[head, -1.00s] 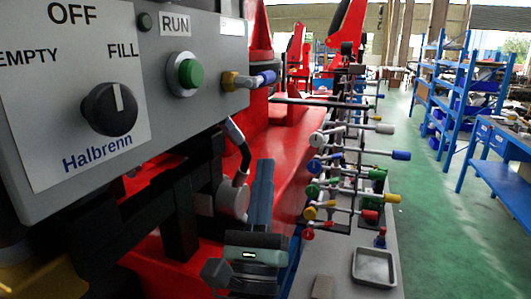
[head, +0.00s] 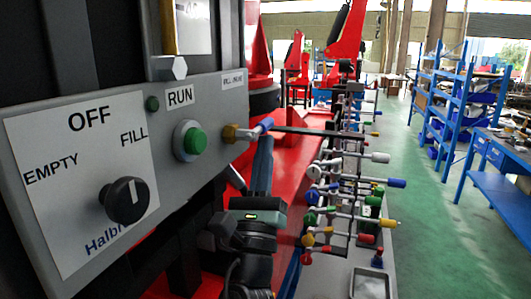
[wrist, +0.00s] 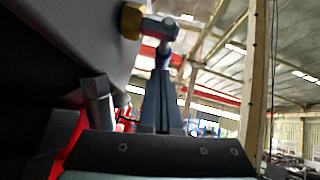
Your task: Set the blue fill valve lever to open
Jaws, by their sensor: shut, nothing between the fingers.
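The fill valve sits on the right end of the grey panel. It has a brass fitting (head: 231,133) and a short lever with a blue end (head: 265,125) that points right and slightly up, away from the panel. My gripper (head: 265,143) is shut and empty, its fingers pointing up just below the blue end. In the wrist view the brass fitting (wrist: 132,20) is at the top and the blue lever end (wrist: 164,60) is right at the tips of my fingers (wrist: 161,78). I cannot tell whether they touch.
The grey panel (head: 205,112) carries a black selector knob (head: 127,200) and a green RUN button (head: 190,141). A bank of coloured levers (head: 350,185) stands to the right, with a metal tray (head: 370,284) below. Blue shelves (head: 450,95) stand beyond the open green floor.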

